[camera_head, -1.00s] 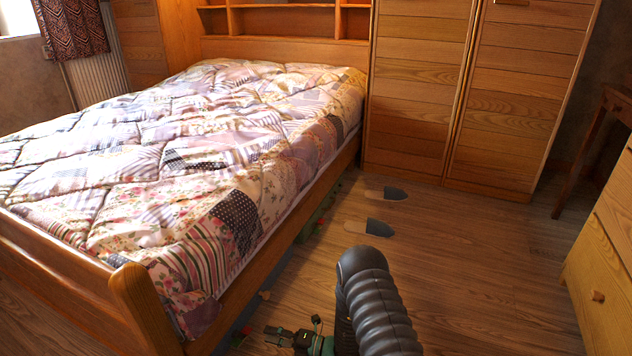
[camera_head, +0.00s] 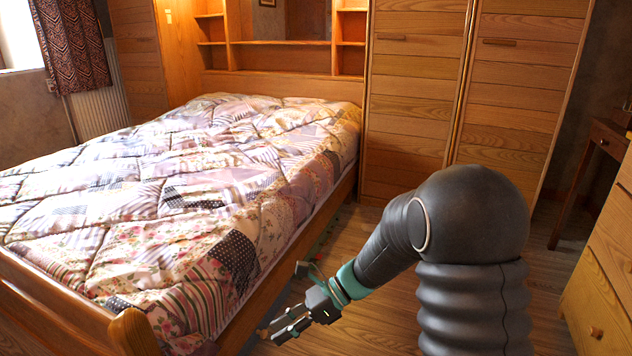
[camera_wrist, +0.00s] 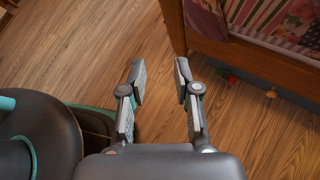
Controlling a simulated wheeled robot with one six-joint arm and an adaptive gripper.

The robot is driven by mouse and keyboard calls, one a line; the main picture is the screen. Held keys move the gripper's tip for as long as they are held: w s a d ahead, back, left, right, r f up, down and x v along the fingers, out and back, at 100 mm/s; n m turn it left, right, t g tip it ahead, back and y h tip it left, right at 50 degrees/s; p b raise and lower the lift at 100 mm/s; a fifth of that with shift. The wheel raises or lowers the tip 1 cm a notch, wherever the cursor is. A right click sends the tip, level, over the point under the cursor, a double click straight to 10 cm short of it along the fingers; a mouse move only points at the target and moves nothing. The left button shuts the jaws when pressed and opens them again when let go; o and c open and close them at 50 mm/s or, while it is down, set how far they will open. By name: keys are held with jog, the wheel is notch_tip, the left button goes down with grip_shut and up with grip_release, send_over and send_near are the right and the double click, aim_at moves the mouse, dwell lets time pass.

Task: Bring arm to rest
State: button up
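My arm rises at the lower right of the head view, bent at a dark elbow, with its forearm slanting down to the left. My gripper (camera_head: 287,327) hangs beside the bed's right side rail, near the foot end. In the wrist view my gripper (camera_wrist: 158,75) has its two fingers apart with only bare wood floor between them. It is open and empty. Part of my own dark body shows at the left of the wrist view.
The bed (camera_head: 150,200) with a patchwork quilt fills the left. Wooden wardrobes (camera_head: 420,100) stand behind, and a drawer chest (camera_head: 605,270) stands at the right. Small coloured things (camera_wrist: 271,94) lie on the floor by the bed rail. Floor between bed and chest is partly hidden by my arm.

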jog(key=s+d+r+n+t+h+p, duration=0.2)
jog(key=s+d+r+n+t+h, duration=0.2)
jog(key=s+d+r+n, duration=0.4)
jog(key=s+d+r+n+t+h+p, duration=0.2)
jog(key=s+d+r+n+t+h, duration=0.3)
jog(key=d, duration=0.9)
jog(key=s+r+n+h, duration=0.2)
jog(key=s+r+n, duration=0.2)
jog(key=r, duration=0.1)
jog(key=shift+d+r, duration=0.25)
jog(key=shift+r, duration=0.15)
jog(key=shift+s, duration=0.1)
